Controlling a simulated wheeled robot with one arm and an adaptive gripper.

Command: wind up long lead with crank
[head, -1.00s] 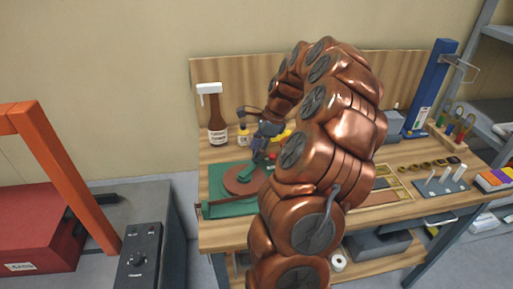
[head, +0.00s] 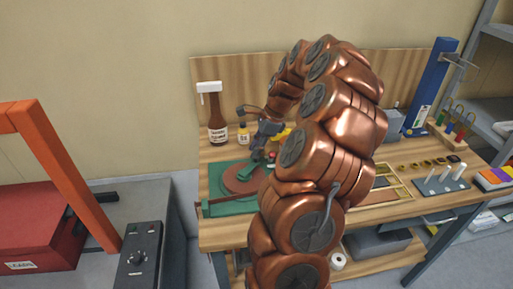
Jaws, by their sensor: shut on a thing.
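A round brown-red reel (head: 236,181) sits on a green base (head: 217,188) at the left end of the wooden workbench (head: 222,233). A green crank arm (head: 249,172) lies across the top of the reel. My gripper (head: 262,149) is at the crank's outer end, at the reel's far right side, and is shut on it. The handle between the fingers is too small to make out. My copper arm hides the right part of the base. I cannot make out the lead itself.
A brown bottle (head: 217,120) and a small yellow-labelled bottle (head: 243,135) stand behind the reel. A tray with compartments (head: 393,187), a block with pegs (head: 443,182) and a blue post (head: 428,88) are at the right. A red case (head: 40,225) lies left of the bench.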

